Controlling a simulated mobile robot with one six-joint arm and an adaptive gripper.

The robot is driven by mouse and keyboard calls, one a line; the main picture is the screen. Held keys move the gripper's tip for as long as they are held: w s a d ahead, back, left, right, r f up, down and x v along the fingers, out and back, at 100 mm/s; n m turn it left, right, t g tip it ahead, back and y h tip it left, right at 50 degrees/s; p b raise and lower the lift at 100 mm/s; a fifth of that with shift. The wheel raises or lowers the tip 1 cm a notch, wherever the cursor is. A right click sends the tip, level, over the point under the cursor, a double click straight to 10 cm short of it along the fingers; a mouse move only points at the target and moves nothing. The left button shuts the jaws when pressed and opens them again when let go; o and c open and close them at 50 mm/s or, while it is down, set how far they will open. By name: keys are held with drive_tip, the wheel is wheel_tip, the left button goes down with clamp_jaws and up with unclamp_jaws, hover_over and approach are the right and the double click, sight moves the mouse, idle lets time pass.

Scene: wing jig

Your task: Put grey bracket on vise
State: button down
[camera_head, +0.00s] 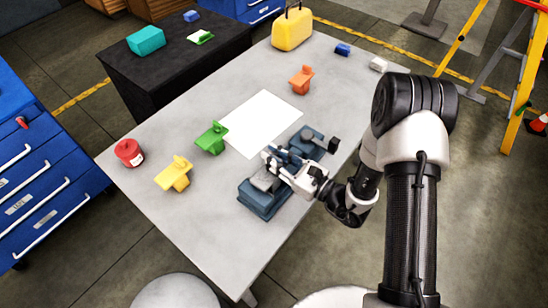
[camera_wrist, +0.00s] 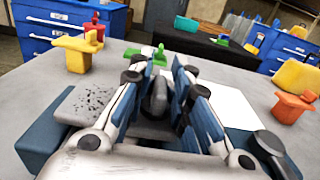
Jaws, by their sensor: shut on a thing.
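The blue-grey vise (camera_head: 262,201) stands on the grey table, near its front right edge. In the wrist view its blue body and a speckled grey jaw top (camera_wrist: 88,104) show at left. My gripper (camera_head: 283,162) is over the vise, between its two ends. In the wrist view my gripper (camera_wrist: 159,75) has its blue-padded fingers either side of a dark grey piece, the grey bracket (camera_wrist: 156,100). The gripper is shut on it. The fingers hide much of the bracket, and I cannot tell whether it touches the vise.
On the table (camera_head: 215,232) are a green bracket (camera_head: 212,138), yellow bracket (camera_head: 174,174), orange bracket (camera_head: 301,80), red can (camera_head: 129,152), white sheet (camera_head: 262,122) and yellow case (camera_head: 292,29). The front left of the table is clear. Blue drawers (camera_head: 45,185) stand at left.

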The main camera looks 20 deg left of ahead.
drive_tip(key=c, duration=1.9)
unclamp_jaws()
drive_tip(key=shift+f, duration=0.15)
drive_tip(key=o, duration=0.5)
drive_tip(key=shift+o, duration=0.2)
